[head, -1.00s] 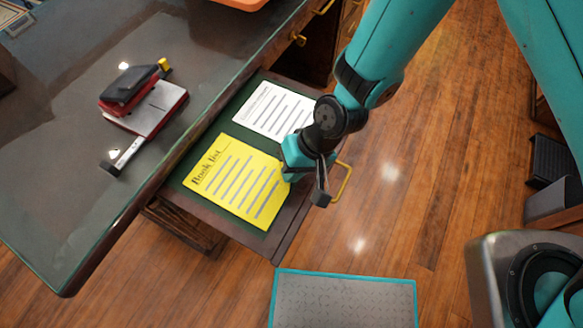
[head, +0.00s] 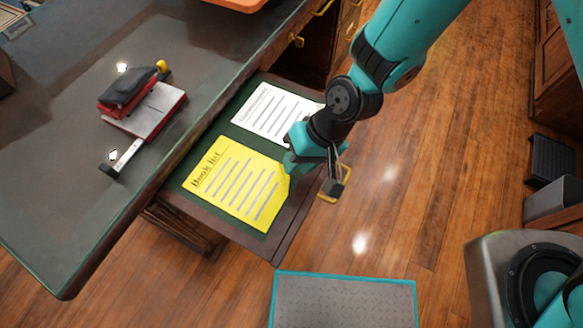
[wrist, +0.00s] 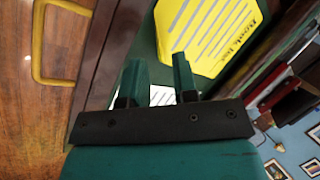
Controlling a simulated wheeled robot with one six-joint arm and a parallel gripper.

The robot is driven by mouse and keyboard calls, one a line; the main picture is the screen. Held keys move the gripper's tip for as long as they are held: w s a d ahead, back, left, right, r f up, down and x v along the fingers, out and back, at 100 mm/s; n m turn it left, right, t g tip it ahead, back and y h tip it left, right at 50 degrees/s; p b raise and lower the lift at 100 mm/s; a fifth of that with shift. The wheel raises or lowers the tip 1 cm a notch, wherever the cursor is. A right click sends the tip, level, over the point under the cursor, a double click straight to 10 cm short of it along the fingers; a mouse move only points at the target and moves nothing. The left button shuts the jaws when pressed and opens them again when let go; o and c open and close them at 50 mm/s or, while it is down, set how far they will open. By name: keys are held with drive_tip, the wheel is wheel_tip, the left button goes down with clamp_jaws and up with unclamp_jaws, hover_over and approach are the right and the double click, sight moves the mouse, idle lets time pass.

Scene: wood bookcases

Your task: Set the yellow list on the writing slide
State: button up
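The yellow list (head: 235,185), a sheet headed "Book list", lies on the green surface of the pulled-out writing slide (head: 225,125), and appears flat. My gripper (head: 318,172) is just right of the list, over the slide's outer edge. In the wrist view my gripper (wrist: 157,75) is open, with a clear gap between its fingers and no paper held. The list also shows there (wrist: 205,35), beyond the fingertips. From the head view I cannot tell whether a finger still touches the list's right corner.
A white printed sheet (head: 270,112) lies on the slide behind the list, partly hidden by my gripper. The slide's brass handle (head: 344,180) is close to my gripper. A red and black stapler-like device (head: 140,105) stands on the desktop (head: 60,150).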

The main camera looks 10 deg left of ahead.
drive_tip(key=v, duration=0.8)
drive_tip(key=shift+r, duration=0.2)
drive_tip(key=s+d+r+n+t, duration=0.1)
drive_tip(key=s+d+r, duration=0.2)
drive_tip(key=d+r, duration=0.3)
drive_tip(key=s+d+r+n+t, duration=0.1)
drive_tip(key=s+d+r, duration=0.3)
drive_tip(key=r, duration=0.9)
drive_tip(key=d, duration=0.3)
drive_tip(key=shift+s+r+h, duration=0.15)
drive_tip(key=shift+r+h, duration=0.2)
drive_tip(key=shift+h, duration=0.05)
drive_tip(key=shift+n, duration=0.3)
